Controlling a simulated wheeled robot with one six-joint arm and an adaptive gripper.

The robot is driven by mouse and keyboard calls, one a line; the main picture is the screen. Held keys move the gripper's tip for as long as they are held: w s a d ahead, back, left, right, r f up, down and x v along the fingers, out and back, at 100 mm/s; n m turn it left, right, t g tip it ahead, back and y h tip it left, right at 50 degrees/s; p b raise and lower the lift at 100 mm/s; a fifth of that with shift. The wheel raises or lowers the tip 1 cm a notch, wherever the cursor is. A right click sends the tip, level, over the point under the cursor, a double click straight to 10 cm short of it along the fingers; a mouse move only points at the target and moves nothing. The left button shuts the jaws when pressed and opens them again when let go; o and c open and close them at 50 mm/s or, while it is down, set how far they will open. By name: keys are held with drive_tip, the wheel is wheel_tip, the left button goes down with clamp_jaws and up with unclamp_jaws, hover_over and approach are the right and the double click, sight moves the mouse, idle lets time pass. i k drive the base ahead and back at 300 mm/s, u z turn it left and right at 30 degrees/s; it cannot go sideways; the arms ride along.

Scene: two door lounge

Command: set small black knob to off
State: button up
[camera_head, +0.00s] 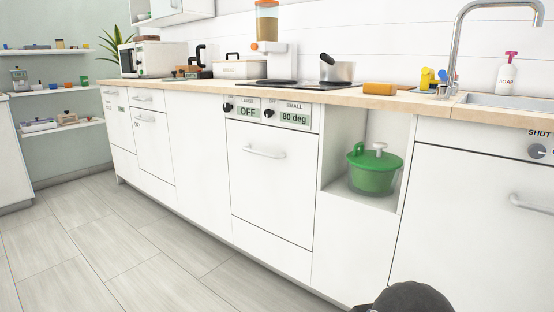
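The oven front (270,165) is in the middle of the head view, under the counter. Its panel has two small black knobs. The left knob (227,107) is by a label "LARGE" and a display (248,111) reading "OFF". The right knob (269,113), labelled "SMALL", is by a display (294,116) reading "80 deg". A dark rounded shape at the bottom right edge seems to be part of my own arm. My gripper's fingers do not show, and nothing visible touches either knob.
A green lidded bowl (373,172) sits in an open niche right of the oven. A pan (337,68) and an orange roller (380,89) are on the counter (215,85). At right is another appliance with a knob (537,151). The tiled floor (130,240) at left is clear.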

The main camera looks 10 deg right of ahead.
sight(268, 113)
drive_tip(key=z, duration=0.05)
drive_tip(key=k, duration=0.5)
drive_tip(key=u, duration=1.05)
drive_tip(key=i, duration=1.35)
drive_tip(key=z, duration=0.25)
